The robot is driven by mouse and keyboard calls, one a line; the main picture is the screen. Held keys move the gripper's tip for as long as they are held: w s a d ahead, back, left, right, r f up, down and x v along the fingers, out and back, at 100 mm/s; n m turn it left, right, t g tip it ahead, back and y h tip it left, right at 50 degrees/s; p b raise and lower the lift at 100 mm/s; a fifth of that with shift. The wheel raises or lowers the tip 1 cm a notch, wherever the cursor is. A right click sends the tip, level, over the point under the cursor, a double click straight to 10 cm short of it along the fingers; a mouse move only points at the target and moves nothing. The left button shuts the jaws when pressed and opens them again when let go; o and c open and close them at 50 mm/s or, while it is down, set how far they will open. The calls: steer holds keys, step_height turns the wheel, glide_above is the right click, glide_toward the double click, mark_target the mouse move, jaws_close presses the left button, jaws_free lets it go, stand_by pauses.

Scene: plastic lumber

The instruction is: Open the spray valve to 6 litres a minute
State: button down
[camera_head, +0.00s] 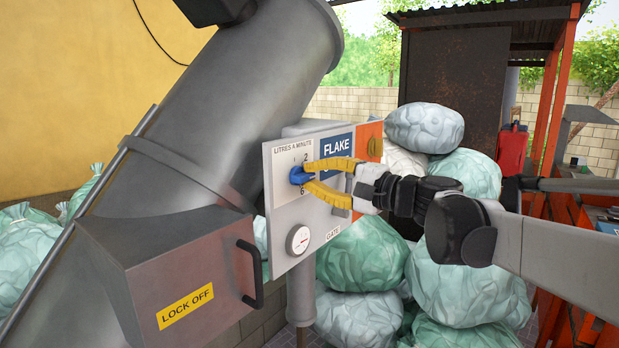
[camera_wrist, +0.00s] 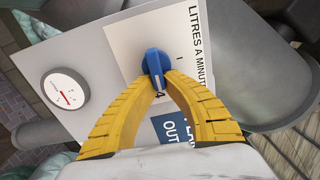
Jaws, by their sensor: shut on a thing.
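The spray valve is a blue knob (camera_head: 298,175) on a white and grey panel (camera_head: 285,220) marked "LITRES A MINUTE". In the head view a 2 shows above right of the knob and a 6 below it. My gripper (camera_head: 305,176) has yellow fingers, shut on the knob from the right. In the wrist view the knob (camera_wrist: 155,62) sits between the fingertips (camera_wrist: 157,78). Its narrow end appears to point at the 4 printed beside it. The fingers hide part of the scale.
A round gauge (camera_head: 299,239) with a red needle sits low on the panel. A blue "FLAKE" label (camera_head: 338,146) and an orange plate (camera_head: 369,142) are at the right. A grey "LOCK OFF" box (camera_head: 185,275) with a handle stands front left. Bagged heaps (camera_head: 455,290) lie behind my arm.

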steer(key=m, duration=0.2)
steer(key=f+m+b, duration=0.1)
steer(key=m, duration=0.2)
steer(key=shift+s+a+f+m, duration=0.1)
steer(key=shift+s+a+m, duration=0.05)
steer(key=shift+m, duration=0.15)
steer(key=m, duration=0.3)
steer(key=m+b, duration=0.1)
steer(key=m, duration=0.1)
steer(key=shift+s+a+f, duration=0.2)
steer(key=shift+s+f, duration=0.05)
steer(key=shift+f, duration=0.05)
steer(key=shift+m, duration=0.3)
steer(key=c, duration=1.5)
jaws_free()
steer(key=shift+a, duration=0.1)
steer(key=shift+o, duration=0.2)
steer(key=v, duration=1.2)
